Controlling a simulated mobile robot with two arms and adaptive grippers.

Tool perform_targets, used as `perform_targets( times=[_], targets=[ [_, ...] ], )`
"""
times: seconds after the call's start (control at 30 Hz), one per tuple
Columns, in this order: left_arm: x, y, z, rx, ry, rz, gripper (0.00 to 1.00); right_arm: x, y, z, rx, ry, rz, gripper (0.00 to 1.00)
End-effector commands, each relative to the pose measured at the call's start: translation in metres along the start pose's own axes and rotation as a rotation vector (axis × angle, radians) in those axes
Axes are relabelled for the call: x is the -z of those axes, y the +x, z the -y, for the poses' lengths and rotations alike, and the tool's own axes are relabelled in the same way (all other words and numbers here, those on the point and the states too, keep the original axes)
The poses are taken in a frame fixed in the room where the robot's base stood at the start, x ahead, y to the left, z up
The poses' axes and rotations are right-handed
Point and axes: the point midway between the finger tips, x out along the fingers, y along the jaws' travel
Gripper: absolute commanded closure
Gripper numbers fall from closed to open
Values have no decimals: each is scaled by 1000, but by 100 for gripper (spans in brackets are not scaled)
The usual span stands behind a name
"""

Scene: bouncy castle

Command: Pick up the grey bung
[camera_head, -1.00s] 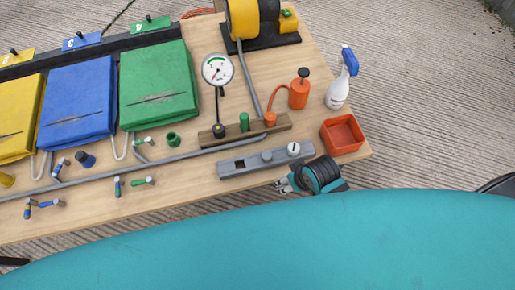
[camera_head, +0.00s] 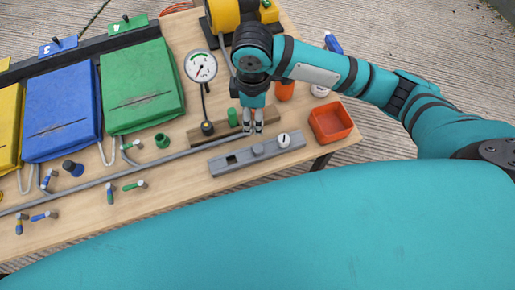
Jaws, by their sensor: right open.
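The grey bung (camera_head: 257,150) is a small round grey piece seated in a long grey bar (camera_head: 228,168) on the wooden table. A white round dial or cap (camera_head: 284,140) sits to its right on the same bar. My right gripper (camera_head: 253,131) points down, open, with its fingertips just above the bung in the picture, over the right end of a brown wooden block (camera_head: 204,139). I see no contact with the bung. The gripper hides whatever sits at that end of the block. My left gripper is out of view.
An orange tray (camera_head: 331,123) stands to the right of the bar. Blue (camera_head: 62,110) and green (camera_head: 142,85) bags stand left.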

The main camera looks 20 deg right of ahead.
Motion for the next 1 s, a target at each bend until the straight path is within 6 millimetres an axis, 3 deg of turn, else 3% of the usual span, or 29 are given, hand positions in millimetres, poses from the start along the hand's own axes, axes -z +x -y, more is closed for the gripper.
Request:
perform_targets(
  times=[0.5,0.77,1.0],
  targets=[
    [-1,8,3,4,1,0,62,-1,103,2,3,1,0,41],
    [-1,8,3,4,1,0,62,-1,122,2,0,1,-2,41],
    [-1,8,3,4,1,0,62,-11,155,8,2,1,0,41]
  ],
)
